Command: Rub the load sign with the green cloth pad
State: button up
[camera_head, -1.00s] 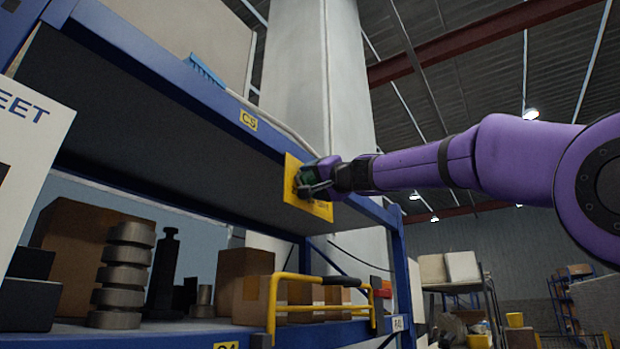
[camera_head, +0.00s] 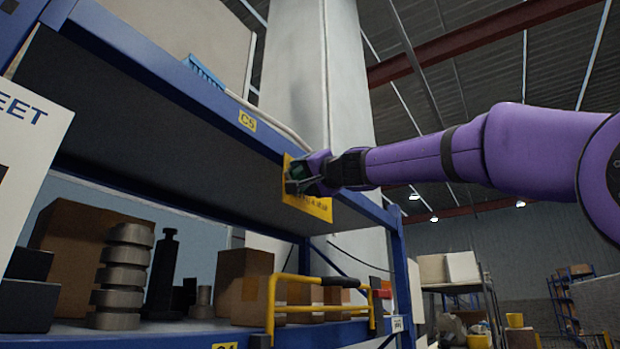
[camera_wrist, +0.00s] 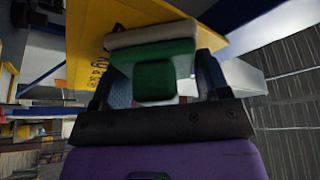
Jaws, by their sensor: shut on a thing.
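The load sign (camera_head: 318,207) is a yellow plate with dark lettering on the blue upper shelf beam, in the middle of the head view. My gripper (camera_head: 298,182) is in front of its upper part and hides some of it. In the wrist view the green cloth pad (camera_wrist: 155,65), with a pale strip along its far side, sits between the fingers of my gripper (camera_wrist: 155,85). The gripper is shut on the pad. The pad's far side is against or very near the yellow sign (camera_wrist: 88,45); I cannot tell if they touch.
The blue upper shelf beam (camera_head: 185,85) carries a yellow C5 label (camera_head: 247,121). Below, the lower shelf holds cardboard boxes (camera_head: 243,280), a stack of grey rings (camera_head: 122,275) and a yellow rail (camera_head: 325,307). A pale column (camera_head: 320,70) stands behind. Open space lies to the right.

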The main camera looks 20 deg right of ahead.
jog(key=shift+a+f, duration=0.15)
jog(key=shift+a, duration=0.05)
jog(key=shift+s+d, duration=0.25)
jog(key=shift+s, duration=0.2)
jog(key=shift+s+d, duration=0.75)
jog(key=shift+s, duration=0.2)
jog(key=shift+s+d, duration=0.75)
jog(key=shift+s, duration=0.15)
jog(key=shift+s+d, duration=0.1)
jog(key=shift+s+d, duration=0.8)
jog(key=shift+s, duration=0.3)
